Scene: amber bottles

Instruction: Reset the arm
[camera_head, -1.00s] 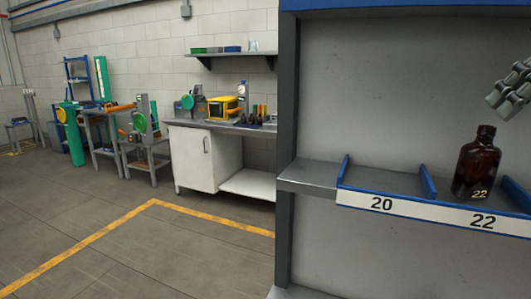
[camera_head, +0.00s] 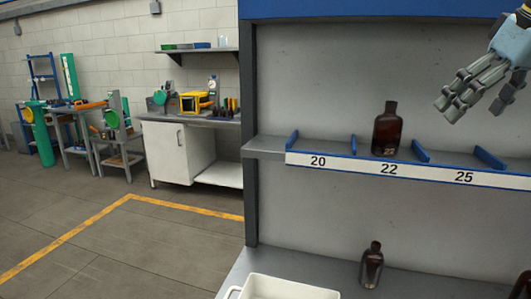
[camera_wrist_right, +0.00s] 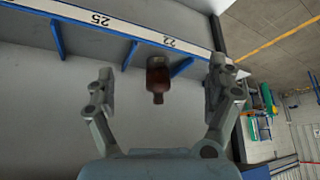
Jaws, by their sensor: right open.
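An amber bottle (camera_head: 387,132) stands upright on the shelf in the slot above the number 22, between blue dividers. My right gripper (camera_head: 474,108) is open and empty, up and to the right of that bottle in the head view. In the right wrist view the bottle (camera_wrist_right: 157,82) appears upside down between the two spread fingers, apart from both. My left gripper is not in view.
The shelf's front strip (camera_head: 337,162) carries 20, 22 and 25; slots 20 and 25 look empty. Below, another amber bottle (camera_head: 372,266) stands near a white bin (camera_head: 290,284). A dark brown object (camera_head: 523,286) is cut off at lower right. A workbench (camera_head: 165,155) stands at left.

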